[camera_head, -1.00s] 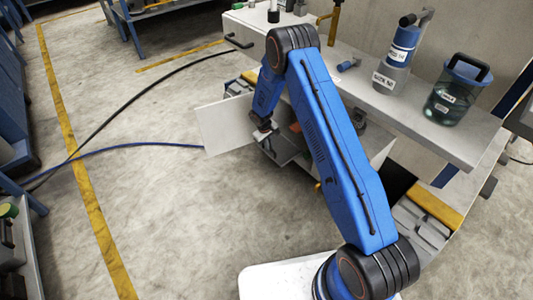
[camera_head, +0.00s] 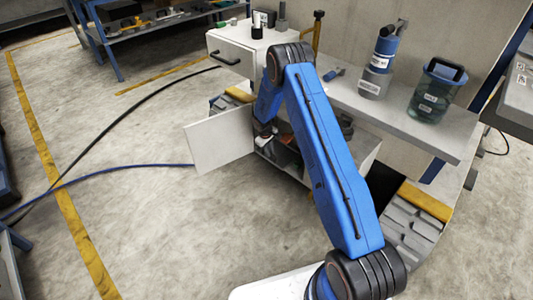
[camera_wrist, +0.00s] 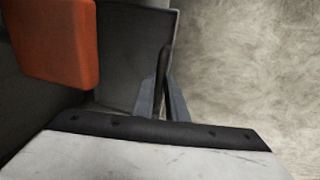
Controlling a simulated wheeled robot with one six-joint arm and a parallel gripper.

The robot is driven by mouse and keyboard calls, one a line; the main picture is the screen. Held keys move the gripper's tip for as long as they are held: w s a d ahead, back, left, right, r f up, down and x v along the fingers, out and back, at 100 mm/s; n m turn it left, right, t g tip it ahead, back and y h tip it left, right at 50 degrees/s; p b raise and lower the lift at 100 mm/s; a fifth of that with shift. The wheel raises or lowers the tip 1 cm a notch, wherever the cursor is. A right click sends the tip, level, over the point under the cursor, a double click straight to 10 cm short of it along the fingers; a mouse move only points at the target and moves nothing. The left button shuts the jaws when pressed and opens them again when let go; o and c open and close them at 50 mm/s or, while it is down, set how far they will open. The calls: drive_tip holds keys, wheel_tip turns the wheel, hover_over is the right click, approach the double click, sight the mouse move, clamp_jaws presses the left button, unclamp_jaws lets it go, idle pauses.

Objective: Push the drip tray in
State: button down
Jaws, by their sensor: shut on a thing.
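The drip tray (camera_wrist: 130,38) shows in the wrist view as a dark grey shallow tray with a raised rim, beside the bare floor. My gripper (camera_wrist: 163,98) has its two fingers closed around a thin dark upright piece at the tray's outer edge, which looks like its handle. In the head view my gripper (camera_head: 264,138) is at the opening of the low cabinet under the bench, behind my blue arm. The tray is mostly hidden there by my arm, so how far it sticks out cannot be told.
A white cabinet door (camera_head: 221,139) stands open just left of my gripper. An orange block (camera_wrist: 55,42) is close by inside the cabinet.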

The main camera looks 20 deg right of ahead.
drive_tip(key=shift+w, duration=0.1)
drive_tip(key=c, duration=1.8)
unclamp_jaws()
drive_tip(key=shift+o, duration=0.2)
drive_tip(key=v, duration=1.2)
